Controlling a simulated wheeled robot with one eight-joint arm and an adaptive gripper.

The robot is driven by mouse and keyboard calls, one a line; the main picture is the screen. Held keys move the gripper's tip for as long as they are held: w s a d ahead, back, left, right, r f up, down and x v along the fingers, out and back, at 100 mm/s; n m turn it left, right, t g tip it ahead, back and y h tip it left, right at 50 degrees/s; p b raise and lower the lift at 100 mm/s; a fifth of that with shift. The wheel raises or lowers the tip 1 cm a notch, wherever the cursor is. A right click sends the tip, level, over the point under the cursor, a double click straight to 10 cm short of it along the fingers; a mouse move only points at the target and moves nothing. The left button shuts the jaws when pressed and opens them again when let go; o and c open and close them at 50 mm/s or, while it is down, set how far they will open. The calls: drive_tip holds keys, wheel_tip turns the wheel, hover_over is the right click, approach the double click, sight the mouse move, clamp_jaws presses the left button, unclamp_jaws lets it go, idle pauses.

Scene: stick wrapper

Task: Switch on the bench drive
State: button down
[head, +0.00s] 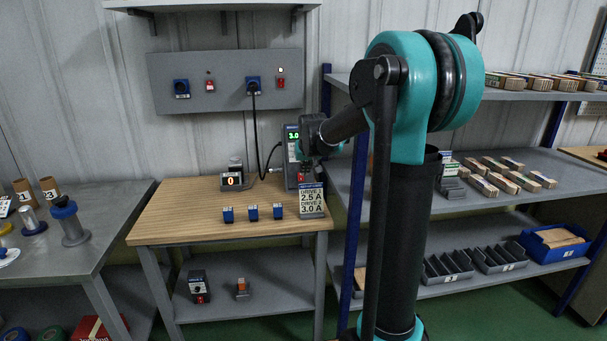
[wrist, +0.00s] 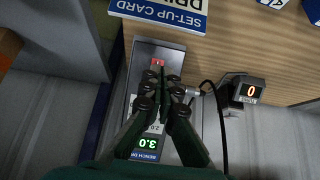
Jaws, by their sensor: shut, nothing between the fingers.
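The bench drive (head: 290,170) is a tall grey box at the back right of the wooden bench, with a green display reading 3.0 (head: 293,135). In the wrist view its display (wrist: 149,142) also reads 3.0. A red rocker switch (wrist: 158,62) sits at the lower end of its face; whether it is on is too small to tell. My gripper (wrist: 163,82) is shut and empty in front of the drive's face, its tips close to the red switch and covering the middle of the panel. Contact cannot be told. In the head view my gripper (head: 302,158) partly hides the drive.
A set-up card (head: 312,200) stands before the drive, listing drive 1 2.5 A and drive 2 3.0 A. A counter (head: 231,181) reading 0 stands left. Three small blue-topped blocks (head: 253,212) lie in front. A black cord (head: 255,120) runs up to a wall socket panel (head: 220,75).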

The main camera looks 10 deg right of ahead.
drive_tip(key=shift+s+f+v, duration=0.1)
drive_tip(key=shift+s+v, duration=0.05)
drive_tip(key=shift+v, duration=0.7)
drive_tip(key=shift+s+f+v, duration=0.15)
drive_tip(key=shift+v, duration=0.75)
drive_tip(key=shift+s+f+v, duration=0.1)
drive_tip(key=shift+s+v, duration=0.1)
drive_tip(key=shift+v, duration=0.65)
drive_tip(key=s+d+f+g, duration=0.1)
drive_tip(key=s+f, duration=0.6)
drive_tip(key=s, duration=0.4)
drive_tip(key=s+d+f+g, duration=0.1)
drive_tip(key=s+f, duration=0.6)
drive_tip(key=s, duration=0.4)
drive_tip(key=s+d+f+g, duration=0.1)
drive_tip(key=s+f, duration=0.6)
drive_tip(key=s, duration=0.3)
drive_tip(key=shift+s+d, duration=0.25)
drive_tip(key=shift+s, duration=0.15)
